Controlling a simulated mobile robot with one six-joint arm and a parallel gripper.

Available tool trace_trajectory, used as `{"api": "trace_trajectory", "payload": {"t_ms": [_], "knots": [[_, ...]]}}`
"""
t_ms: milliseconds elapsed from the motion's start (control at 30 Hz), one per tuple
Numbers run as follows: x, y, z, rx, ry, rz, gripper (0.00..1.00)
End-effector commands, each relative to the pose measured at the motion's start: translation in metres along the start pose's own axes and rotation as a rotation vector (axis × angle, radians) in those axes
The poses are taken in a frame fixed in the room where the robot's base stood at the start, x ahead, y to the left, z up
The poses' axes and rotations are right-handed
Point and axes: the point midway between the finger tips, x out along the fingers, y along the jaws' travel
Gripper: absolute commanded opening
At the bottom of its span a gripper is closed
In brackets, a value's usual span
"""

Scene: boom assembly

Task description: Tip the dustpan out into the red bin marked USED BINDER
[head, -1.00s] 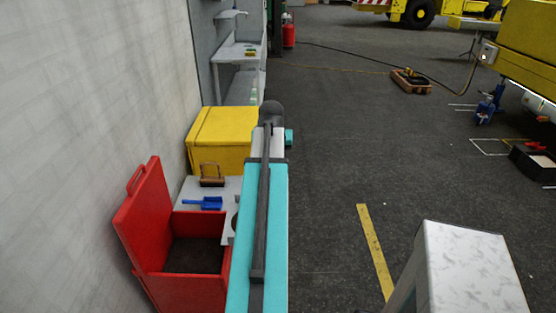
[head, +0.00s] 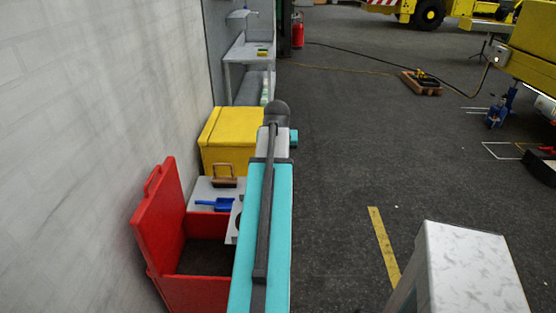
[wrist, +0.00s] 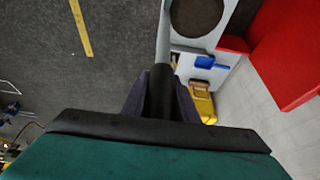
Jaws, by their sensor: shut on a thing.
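The red bin (head: 205,294) stands against the wall at the lower left in the head view, its lid (head: 160,225) tilted open and its inside dark. The bin's red also shows at the right of the wrist view (wrist: 290,55). My gripper (wrist: 160,98) is shut on a black handle. A grey pan, which I take for the dustpan (wrist: 226,22), extends beyond it with a dark round patch on it. In the head view the pan (head: 234,238) shows beside my arm, close to the bin's far right side; my arm hides its rest. No bin marking is legible.
A grey bench (head: 200,187) behind the red bin carries a blue scoop (head: 214,204) and a brush (head: 224,182). A yellow box (head: 228,140) stands beyond. A white-topped stand (head: 465,265) is at lower right. The floor between is clear.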

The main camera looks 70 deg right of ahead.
Motion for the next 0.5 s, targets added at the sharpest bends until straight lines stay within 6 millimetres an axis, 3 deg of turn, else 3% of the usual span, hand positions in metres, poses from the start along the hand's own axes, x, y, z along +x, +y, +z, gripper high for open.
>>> {"api": "trace_trajectory", "payload": {"t_ms": [500], "knots": [[-0.006,-0.019,-0.004,-0.020,0.004,0.047,0.00]]}}
